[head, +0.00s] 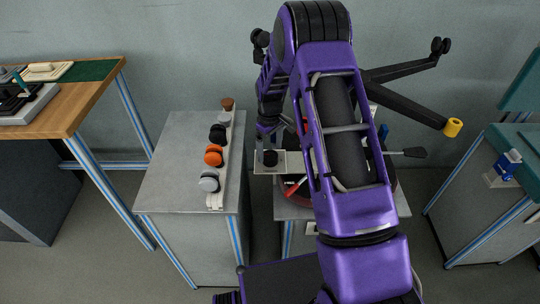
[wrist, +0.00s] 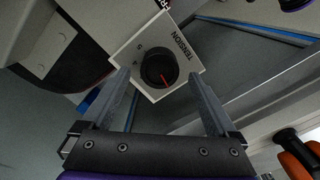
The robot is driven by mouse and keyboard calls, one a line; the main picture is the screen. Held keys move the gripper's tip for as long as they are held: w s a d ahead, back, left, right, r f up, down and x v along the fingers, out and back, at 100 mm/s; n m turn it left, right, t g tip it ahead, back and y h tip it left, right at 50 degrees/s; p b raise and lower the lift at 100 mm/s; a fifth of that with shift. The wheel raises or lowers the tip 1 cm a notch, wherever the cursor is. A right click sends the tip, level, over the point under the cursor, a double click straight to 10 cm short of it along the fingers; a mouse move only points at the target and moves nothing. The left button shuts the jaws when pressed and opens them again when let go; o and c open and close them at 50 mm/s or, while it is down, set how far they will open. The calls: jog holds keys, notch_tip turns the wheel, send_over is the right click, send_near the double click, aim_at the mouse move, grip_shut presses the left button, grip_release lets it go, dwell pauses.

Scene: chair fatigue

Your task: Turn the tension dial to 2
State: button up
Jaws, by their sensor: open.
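The tension dial (wrist: 158,68) is a round black knob with a red pointer line, on a white plate (wrist: 152,94) lettered TENSION. In the wrist view the pointer slants toward the lower right. In the head view my gripper (head: 267,142) is just above the dial, partly hidden.
A grey cabinet (head: 180,180) at left carries a row of casters, among them an orange one (head: 213,156). Black chair legs (head: 405,72) with a yellow-wheeled end (head: 453,127) reach out behind my arm. A red-tipped lever (head: 296,186) is close to the dial. A wooden bench (head: 75,105) stands far left.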

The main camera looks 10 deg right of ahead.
jog(key=shift+f, duration=1.4)
jog(key=shift+c, duration=0.3)
jog(key=c, duration=1.3)
jog(key=shift+m, duration=0.4)
jog(key=m+b, duration=0.1)
jog(key=m, duration=0.2)
jog(key=shift+m+b, duration=0.6)
jog(key=shift+m, duration=1.4)
